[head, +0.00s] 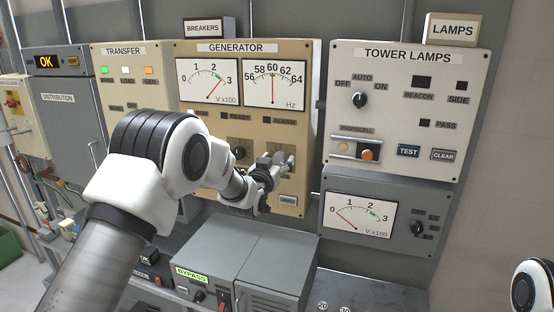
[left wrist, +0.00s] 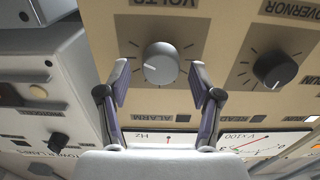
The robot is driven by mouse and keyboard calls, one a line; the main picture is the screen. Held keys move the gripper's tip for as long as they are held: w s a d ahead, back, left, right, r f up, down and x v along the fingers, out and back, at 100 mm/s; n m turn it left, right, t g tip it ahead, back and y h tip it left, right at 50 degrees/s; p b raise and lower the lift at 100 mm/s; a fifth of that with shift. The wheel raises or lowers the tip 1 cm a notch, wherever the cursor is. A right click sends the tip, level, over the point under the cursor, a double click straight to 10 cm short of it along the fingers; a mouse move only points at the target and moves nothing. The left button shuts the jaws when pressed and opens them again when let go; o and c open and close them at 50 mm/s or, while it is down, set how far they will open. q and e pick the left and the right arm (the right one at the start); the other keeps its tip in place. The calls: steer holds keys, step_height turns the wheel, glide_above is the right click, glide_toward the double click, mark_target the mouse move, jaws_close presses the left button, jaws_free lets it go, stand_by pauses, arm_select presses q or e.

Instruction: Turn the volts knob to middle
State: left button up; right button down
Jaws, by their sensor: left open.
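The volts knob (left wrist: 161,62) is a round light-grey dial on the beige generator panel, under the VOLTS label (left wrist: 165,3) in the left wrist view. A faint pale pointer mark shows on its face; I cannot read its setting surely. My left gripper (left wrist: 159,72) is open, with one finger on each side of the knob and visible gaps between. In the head view my left gripper (head: 272,168) is at the lower right of the generator panel (head: 308,120) and mostly hides the knob. My right gripper is out of view.
The dark governor knob (left wrist: 275,69) is beside the volts knob. The tower lamps panel (head: 400,125) stands close on the right in the head view. A grey bypass box (head: 225,262) is below my left gripper. The generator meters (head: 240,75) are above it.

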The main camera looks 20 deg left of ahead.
arm_select(q)
steer(key=c, duration=1.1)
steer(key=shift+c, duration=0.2)
steer(key=shift+b, duration=0.35)
